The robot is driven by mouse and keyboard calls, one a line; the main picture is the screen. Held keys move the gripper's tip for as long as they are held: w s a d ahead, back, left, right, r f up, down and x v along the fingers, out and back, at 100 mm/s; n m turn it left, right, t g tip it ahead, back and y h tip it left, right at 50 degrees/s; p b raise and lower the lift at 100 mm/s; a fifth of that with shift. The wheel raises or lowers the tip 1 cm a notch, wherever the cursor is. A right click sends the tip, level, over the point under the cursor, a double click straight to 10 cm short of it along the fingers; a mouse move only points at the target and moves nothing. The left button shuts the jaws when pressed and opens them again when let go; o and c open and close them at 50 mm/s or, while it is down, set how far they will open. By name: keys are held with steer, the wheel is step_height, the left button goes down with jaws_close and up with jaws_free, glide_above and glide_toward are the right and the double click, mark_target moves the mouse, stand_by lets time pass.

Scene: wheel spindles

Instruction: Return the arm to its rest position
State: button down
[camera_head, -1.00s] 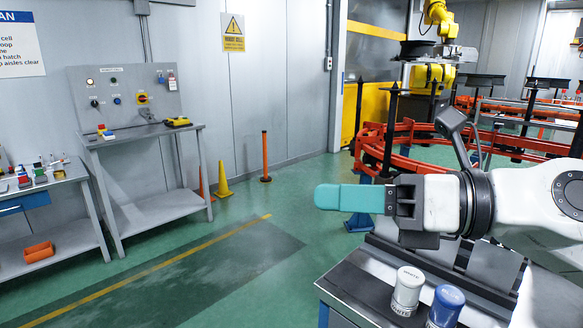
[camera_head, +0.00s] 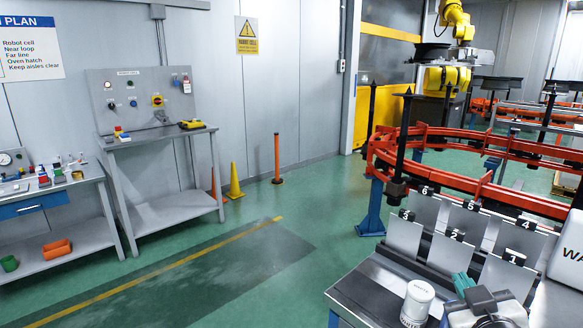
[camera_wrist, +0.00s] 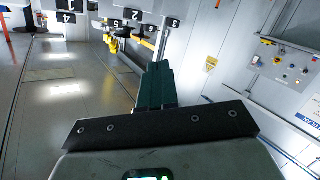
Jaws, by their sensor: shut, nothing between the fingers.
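My gripper (camera_head: 462,282) shows at the lower right of the head view, in front of the numbered plates above the bench. Its teal fingers are together with nothing between them, pointing up in the picture. In the wrist view the dark green fingers (camera_wrist: 155,88) lie side by side, shut and empty, pointing ahead into the room. A white part of my arm shows at the right edge of the head view. Most of the arm is outside the frame.
Grey numbered plates (camera_head: 468,225) stand on the bench (camera_head: 365,298) beside my gripper. A white can (camera_head: 417,303) stands just left of it. An orange rail loop (camera_head: 450,178) with dark spindles lies behind. The green floor (camera_head: 290,265) to the left is open.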

steer(key=s+a+f+m+g+y, duration=0.1)
steer(key=s+f+g, duration=0.3)
steer(key=s+f, duration=0.45)
steer(key=s+a+f+m+g+y, duration=0.1)
steer(key=s+f+g, duration=0.35)
steer(key=f, duration=0.75)
steer(key=s+f+g, duration=0.3)
steer(key=s+f, duration=0.1)
steer(key=s, duration=0.6)
steer(key=s+f+g+y+p, duration=0.1)
steer(key=s+f+g, duration=0.2)
steer(key=s, duration=0.6)
step_height(320, 180, down, 2)
steer(key=shift+s+d+f, duration=0.15)
steer(key=shift+s+f, duration=0.05)
steer(key=shift+s, duration=0.2)
steer(key=c, duration=1.8)
jaws_free()
